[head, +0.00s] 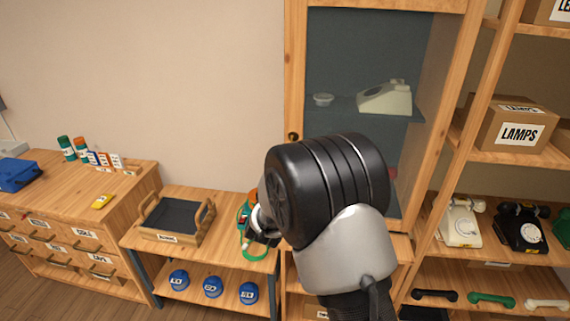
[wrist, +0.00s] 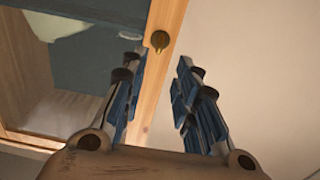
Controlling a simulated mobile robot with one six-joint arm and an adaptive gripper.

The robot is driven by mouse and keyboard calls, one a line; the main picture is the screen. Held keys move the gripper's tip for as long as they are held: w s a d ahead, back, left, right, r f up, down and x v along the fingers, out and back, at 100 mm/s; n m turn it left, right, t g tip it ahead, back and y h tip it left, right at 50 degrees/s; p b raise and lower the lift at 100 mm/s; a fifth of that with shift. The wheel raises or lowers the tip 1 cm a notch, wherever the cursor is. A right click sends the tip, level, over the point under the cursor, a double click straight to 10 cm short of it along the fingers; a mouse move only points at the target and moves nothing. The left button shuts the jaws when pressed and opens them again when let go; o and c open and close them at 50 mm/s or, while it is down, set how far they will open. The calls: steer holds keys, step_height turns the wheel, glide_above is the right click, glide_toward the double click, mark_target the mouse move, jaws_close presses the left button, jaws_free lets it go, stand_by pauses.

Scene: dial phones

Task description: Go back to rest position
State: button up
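My gripper (wrist: 160,70) shows in the wrist view with its two blue-padded fingers apart and nothing between them. The knob also shows in the head view (head: 293,136), just above and left of the arm.
Behind the cabinet's glass are a cream phone (head: 385,98) and a small white dish (head: 323,99). A dark-bottomed wooden tray (head: 152,236) is on the low bench at left. A shelf at right holds a LAMPS box (head: 517,133) and several phones.

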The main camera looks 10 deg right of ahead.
steer(key=shift+s, duration=0.25)
steer(key=s+a+r+n+g+y, duration=0.1)
steer(key=s+r+n+g+y, duration=0.15)
steer(key=s, duration=0.55)
steer(key=s+a+r+n+g+y, duration=0.1)
steer(key=s+r+g+y, duration=0.25)
steer(key=s, duration=0.55)
steer(key=s+d+f+g, duration=0.1)
steer(key=s+g, duration=0.1)
steer(key=s, duration=0.7)
steer(key=s+d+f+g, duration=0.2)
steer(key=s, duration=0.8)
steer(key=s+d+f+g+b, duration=0.1)
steer(key=s+d+f+g, duration=0.1)
steer(key=s, duration=0.7)
steer(key=shift+s+d, duration=0.25)
steer(key=shift+s, duration=0.15)
steer(key=shift+f, duration=0.1)
